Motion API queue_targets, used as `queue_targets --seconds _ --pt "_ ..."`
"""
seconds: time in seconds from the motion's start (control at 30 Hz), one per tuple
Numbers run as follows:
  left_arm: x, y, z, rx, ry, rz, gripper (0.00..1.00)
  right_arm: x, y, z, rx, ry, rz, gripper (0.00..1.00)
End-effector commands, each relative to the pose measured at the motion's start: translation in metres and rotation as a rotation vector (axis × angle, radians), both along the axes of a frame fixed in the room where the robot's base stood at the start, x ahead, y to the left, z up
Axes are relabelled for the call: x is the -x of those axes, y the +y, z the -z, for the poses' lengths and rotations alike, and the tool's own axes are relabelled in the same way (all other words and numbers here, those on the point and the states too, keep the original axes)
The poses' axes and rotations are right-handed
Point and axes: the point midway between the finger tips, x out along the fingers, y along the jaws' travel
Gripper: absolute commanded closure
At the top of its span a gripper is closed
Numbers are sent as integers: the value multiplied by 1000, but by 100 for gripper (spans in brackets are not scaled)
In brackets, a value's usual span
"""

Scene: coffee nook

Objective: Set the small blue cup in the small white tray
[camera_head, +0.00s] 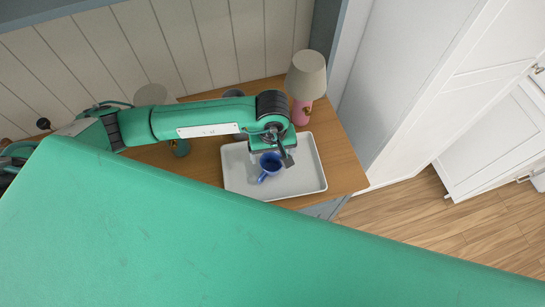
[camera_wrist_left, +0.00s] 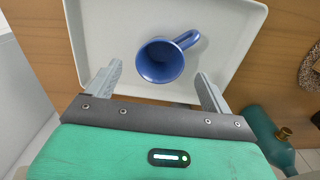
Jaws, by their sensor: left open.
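The small blue cup (camera_head: 270,164) stands upright in the small white tray (camera_head: 308,182), a little left of the tray's middle in the head view. In the left wrist view the cup (camera_wrist_left: 160,62) shows its open rim, with its handle toward the upper right, over the pale tray floor (camera_wrist_left: 110,25). My left gripper (camera_head: 272,158) is over the tray at the cup. In the left wrist view its two fingers (camera_wrist_left: 160,84) are apart, one on each side of the cup's near edge, with visible gaps to it. My right gripper is in neither view.
A lamp with a pink base (camera_head: 302,108) stands on the wooden table (camera_head: 343,165) just behind the tray. A teal bottle (camera_wrist_left: 270,140) with a brass-coloured top is beside the tray in the wrist view. Bare table lies right of the tray. My green body hides the foreground.

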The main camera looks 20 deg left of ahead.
Motion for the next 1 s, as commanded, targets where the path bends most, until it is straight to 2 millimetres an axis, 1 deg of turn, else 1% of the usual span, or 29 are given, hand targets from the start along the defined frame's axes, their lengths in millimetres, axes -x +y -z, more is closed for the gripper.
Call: queue_targets --seconds 0.03,0.1,0.2,0.3,1.0 --pt "-1 0 -14 1 -3 0 16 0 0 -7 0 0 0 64" --pt "-1 0 -25 1 -3 1 16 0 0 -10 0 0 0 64" --pt "0 0 -36 0 -1 0 16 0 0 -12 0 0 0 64" --pt "0 0 -43 1 0 0 16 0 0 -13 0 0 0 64" --pt "0 0 -44 0 1 0 16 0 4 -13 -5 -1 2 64"
